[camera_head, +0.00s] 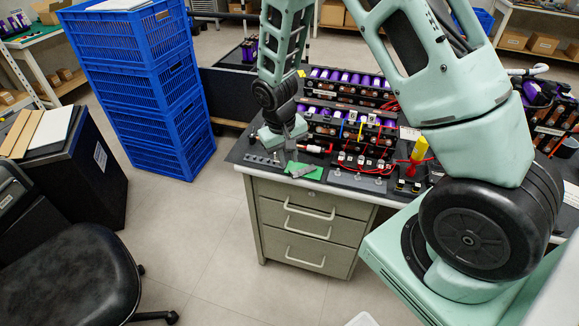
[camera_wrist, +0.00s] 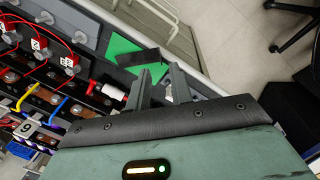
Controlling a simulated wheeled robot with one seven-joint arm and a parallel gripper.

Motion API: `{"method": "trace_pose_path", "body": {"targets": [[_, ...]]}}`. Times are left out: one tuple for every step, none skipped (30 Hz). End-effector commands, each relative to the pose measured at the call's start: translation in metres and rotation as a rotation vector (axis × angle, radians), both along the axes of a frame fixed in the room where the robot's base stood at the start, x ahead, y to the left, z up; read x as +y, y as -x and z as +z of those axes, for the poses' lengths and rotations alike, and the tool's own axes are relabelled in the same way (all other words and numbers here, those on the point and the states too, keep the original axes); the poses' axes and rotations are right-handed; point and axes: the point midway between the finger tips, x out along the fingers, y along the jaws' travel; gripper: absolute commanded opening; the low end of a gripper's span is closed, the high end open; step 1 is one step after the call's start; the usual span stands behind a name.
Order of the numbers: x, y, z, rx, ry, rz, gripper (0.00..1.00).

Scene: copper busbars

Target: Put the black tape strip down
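The black tape strip (camera_wrist: 138,57) shows in the wrist view as a flat dark piece over a green pad (camera_wrist: 122,72), just past my fingertips. Its right end reaches beyond the pad's edge. In the head view the green pad (camera_head: 312,174) lies near the front edge of the bench, with a grey-dark piece across it. My gripper (camera_wrist: 162,72) points toward the pad with its two fingers apart, a narrow gap between them. I see nothing clearly clamped there. In the head view my gripper (camera_head: 296,128) is above the bench's left part.
Battery modules with purple cells (camera_head: 345,77) and red wiring (camera_head: 365,150) fill the bench behind and to the right. A red-and-white cylinder (camera_head: 314,148) lies by the pad. The bench stands on a drawer cabinet (camera_head: 300,235). Blue crates (camera_head: 150,95) are stacked left; a chair (camera_head: 70,265) is in front.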

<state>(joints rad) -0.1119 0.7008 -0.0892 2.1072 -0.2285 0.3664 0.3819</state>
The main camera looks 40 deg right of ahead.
Motion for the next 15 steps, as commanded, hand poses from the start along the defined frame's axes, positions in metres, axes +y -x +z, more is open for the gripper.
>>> {"method": "trace_pose_path", "body": {"targets": [[0.002, -0.001, 0.012, -0.006, 0.0, 0.001, 0.22], [0.003, -0.002, 0.019, -0.006, 0.0, 0.002, 0.22], [0.004, -0.001, 0.027, -0.005, 0.0, 0.002, 0.22], [0.005, -0.001, 0.032, -0.005, -0.001, 0.002, 0.22], [0.006, -0.002, 0.038, -0.004, -0.001, 0.002, 0.22], [0.007, -0.002, 0.045, -0.004, -0.001, 0.001, 0.22], [0.007, -0.001, 0.049, -0.003, -0.001, 0.0, 0.22], [0.008, -0.001, 0.054, -0.003, -0.001, 0.0, 0.22], [0.009, -0.002, 0.058, -0.003, -0.001, 0.001, 0.22], [0.009, -0.001, 0.061, -0.002, -0.001, 0.001, 0.22], [0.009, -0.001, 0.064, -0.002, -0.001, 0.001, 0.22], [0.01, -0.001, 0.067, -0.002, -0.001, 0.001, 0.22], [0.011, -0.001, 0.069, -0.001, -0.001, 0.003, 0.22], [0.013, 0.0, 0.071, 0.0, -0.004, 0.008, 0.22], [0.019, 0.003, 0.076, -0.001, -0.011, 0.02, 0.22]]}}
